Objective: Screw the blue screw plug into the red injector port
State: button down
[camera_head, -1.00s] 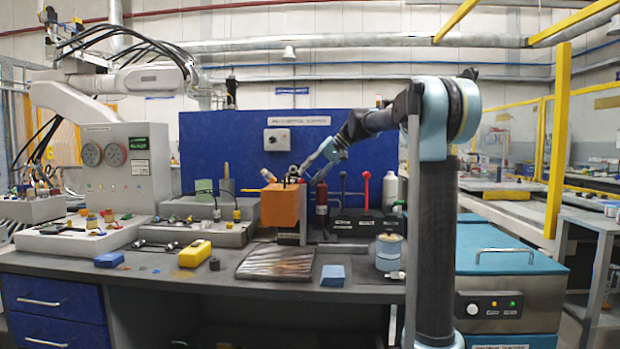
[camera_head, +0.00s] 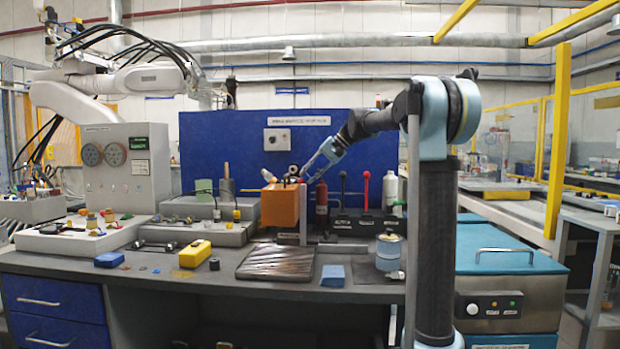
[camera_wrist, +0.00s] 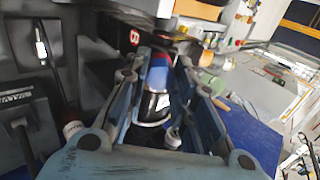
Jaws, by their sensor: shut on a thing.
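My gripper (camera_head: 298,179) is at the top of an orange box (camera_head: 280,207) on the bench in the head view. In the wrist view my gripper (camera_wrist: 163,72) has its two fingers on either side of a blue screw plug (camera_wrist: 157,78) and is shut on it. A red part (camera_wrist: 161,59) shows just beyond the blue; I cannot tell whether it is the injector port or whether the two touch. A dark cylinder with a pale ring shows on the near side of the blue part. The plug is too small to make out in the head view.
A red bottle (camera_head: 321,203) and upright levers, one with a red knob (camera_head: 365,176), stand close right of the orange box. A dark ribbed tray (camera_head: 275,262), a blue block (camera_head: 333,275) and a yellow case (camera_head: 195,254) lie in front. A blue panel (camera_head: 225,140) stands behind.

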jog(key=m, duration=0.8)
jog(key=shift+m, duration=0.6)
jog(key=m, duration=0.3)
jog(key=shift+m, duration=0.3)
jog(key=m, duration=0.3)
jog(key=shift+m, duration=0.4)
jog(key=m, duration=0.4)
jog(key=shift+f, duration=0.1)
jog(key=shift+m, duration=0.4)
